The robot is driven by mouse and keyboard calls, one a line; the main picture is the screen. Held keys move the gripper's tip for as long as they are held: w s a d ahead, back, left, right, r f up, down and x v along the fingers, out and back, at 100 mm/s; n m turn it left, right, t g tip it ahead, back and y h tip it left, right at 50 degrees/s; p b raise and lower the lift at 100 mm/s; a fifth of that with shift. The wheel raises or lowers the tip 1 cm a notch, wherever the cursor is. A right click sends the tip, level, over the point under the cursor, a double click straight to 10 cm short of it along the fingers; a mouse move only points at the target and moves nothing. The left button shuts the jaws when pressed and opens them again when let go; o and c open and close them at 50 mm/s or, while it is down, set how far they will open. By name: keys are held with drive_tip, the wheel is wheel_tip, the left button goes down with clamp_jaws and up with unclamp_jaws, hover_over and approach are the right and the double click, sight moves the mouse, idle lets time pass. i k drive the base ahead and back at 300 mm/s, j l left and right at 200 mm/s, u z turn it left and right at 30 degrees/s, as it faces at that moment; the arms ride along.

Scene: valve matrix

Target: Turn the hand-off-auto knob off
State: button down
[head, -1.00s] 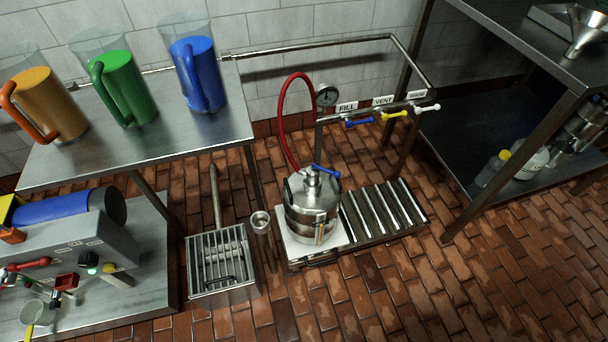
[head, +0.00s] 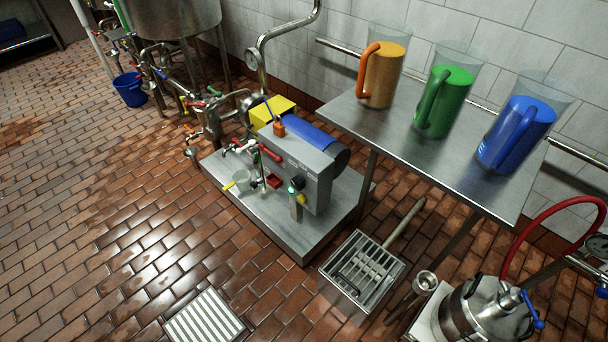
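A grey control box (head: 318,170) sits on a low steel-topped plinth (head: 270,232), left of the table with the jugs. A small black knob (head: 298,182) shows on the box's front face, with a green piece (head: 291,190) and a yellow piece (head: 301,199) close by. The black knob looks like the hand-off-auto knob, but it is too small to read its label or see which way it points. My gripper is not in view.
Orange (head: 381,75), green (head: 444,101) and blue (head: 515,134) jugs stand on a steel table (head: 415,150). Piping and valves (head: 208,120) lie left of the box. A floor grate (head: 362,270) and keg (head: 487,310) are at right. Brick floor (head: 110,240) at left is mostly clear.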

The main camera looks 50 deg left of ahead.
sight(298, 182)
drive_tip(key=i+j+u, duration=0.15)
drive_tip(key=u, duration=0.25)
drive_tip(key=i+j+u, duration=0.15)
drive_tip(key=u, duration=0.3)
drive_tip(key=i+j+u, duration=0.15)
drive_tip(key=u, duration=0.25)
